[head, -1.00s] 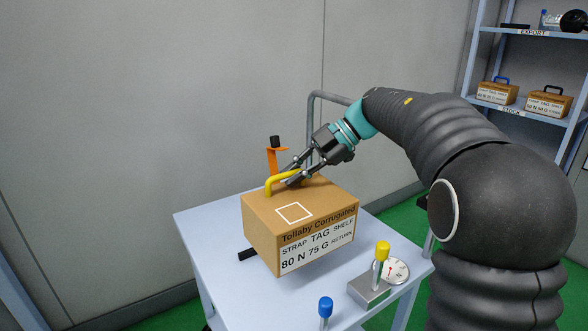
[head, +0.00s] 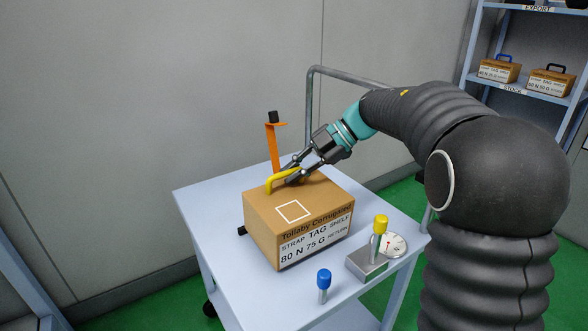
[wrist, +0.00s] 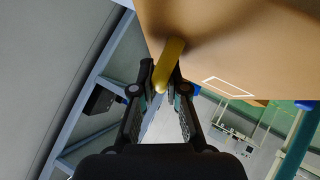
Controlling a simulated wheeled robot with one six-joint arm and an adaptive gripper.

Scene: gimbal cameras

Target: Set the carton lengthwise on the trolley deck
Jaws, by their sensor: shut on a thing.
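The brown carton (head: 264,231) is over the pale trolley deck (head: 215,215), with its labelled long side facing front right. It carries a yellow handle (head: 272,184) and a white square outline on top. My gripper (head: 289,178) is shut on the handle from the upper right. In the wrist view my gripper (wrist: 160,95) has the yellow handle (wrist: 168,62) between its fingers, and the carton (wrist: 235,40) fills the upper right. The carton looks about level. Its underside is hidden, so I cannot tell whether it touches the deck.
An orange post (head: 274,148) with a black top stands behind the carton. A blue-topped peg (head: 324,281), a metal block with a yellow-topped peg (head: 379,226) and a dial (head: 395,246) are at the deck's front right. A grey rail (head: 345,73) rises behind. Shelves (head: 520,85) hold other cartons.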

